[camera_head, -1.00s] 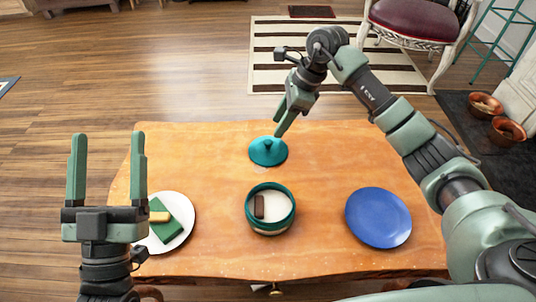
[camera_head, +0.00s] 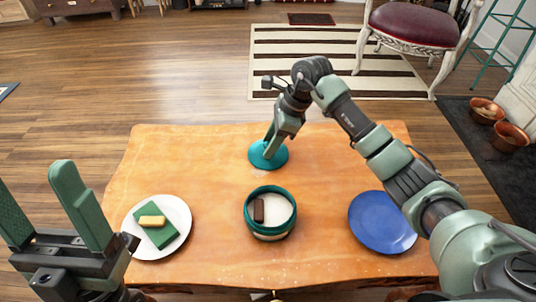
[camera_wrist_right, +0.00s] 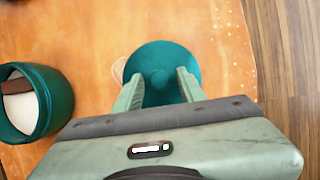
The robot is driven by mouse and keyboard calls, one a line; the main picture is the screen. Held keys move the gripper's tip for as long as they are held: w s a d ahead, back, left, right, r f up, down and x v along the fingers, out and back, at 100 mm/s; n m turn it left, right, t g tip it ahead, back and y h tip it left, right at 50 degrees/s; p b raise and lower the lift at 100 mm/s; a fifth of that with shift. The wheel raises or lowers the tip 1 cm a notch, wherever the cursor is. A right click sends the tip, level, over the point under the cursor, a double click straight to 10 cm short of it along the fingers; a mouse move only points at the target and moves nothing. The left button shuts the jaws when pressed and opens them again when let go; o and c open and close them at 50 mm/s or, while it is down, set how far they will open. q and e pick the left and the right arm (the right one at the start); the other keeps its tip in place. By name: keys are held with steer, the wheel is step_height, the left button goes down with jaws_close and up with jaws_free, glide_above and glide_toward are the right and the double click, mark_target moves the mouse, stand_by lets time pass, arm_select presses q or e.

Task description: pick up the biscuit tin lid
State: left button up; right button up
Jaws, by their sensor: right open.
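The teal biscuit tin lid (camera_head: 256,158) lies on the wooden table toward its far edge, partly hidden by my right gripper in the head view. In the right wrist view the round lid (camera_wrist_right: 163,56) has a knob at its middle. My right gripper (camera_head: 270,150) is open and comes down over the lid, with its fingers on either side of the knob in the wrist view. Whether the fingers touch the lid, I cannot tell. The teal tin (camera_head: 270,232) stands open nearer me, with a brown biscuit (camera_head: 258,210) inside. My left gripper (camera_head: 40,195) is open and empty at the left.
A white plate (camera_head: 183,212) with a green napkin (camera_head: 165,236) and a yellow biscuit (camera_head: 152,222) is on the left of the table (camera_head: 325,180). A blue plate (camera_head: 375,225) is on the right, partly behind my right arm.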

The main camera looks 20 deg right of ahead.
steer(key=shift+c, duration=0.3)
jaws_close()
